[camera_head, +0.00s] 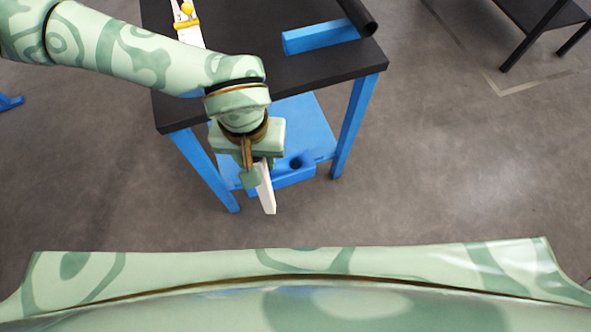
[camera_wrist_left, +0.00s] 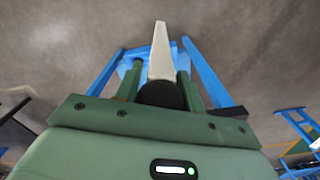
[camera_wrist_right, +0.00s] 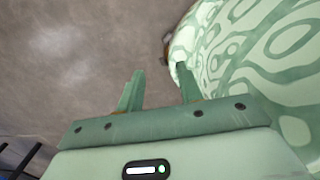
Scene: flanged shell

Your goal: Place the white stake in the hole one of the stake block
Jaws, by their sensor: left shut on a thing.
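The white stake (camera_head: 266,190) is held in my left gripper (camera_head: 258,172) and points down toward the floor in the head view. In the left wrist view, the stake (camera_wrist_left: 161,55) stands out between the two fingers of my left gripper (camera_wrist_left: 157,85), narrowing toward its far end. A blue block with a dark round hole, apparently the stake block (camera_head: 295,175), sits low at the front of the table, just right of the stake and partly hidden by my gripper. My right gripper (camera_wrist_right: 160,82) shows only in its wrist view, fingers apart and empty.
A black-topped table (camera_head: 310,70) with blue legs and a blue lower shelf (camera_head: 308,120) stands ahead. On its top lie a blue bar (camera_head: 320,37), a black tube (camera_head: 358,15) and a yellow-and-white item (camera_head: 187,22). Open grey floor lies around it.

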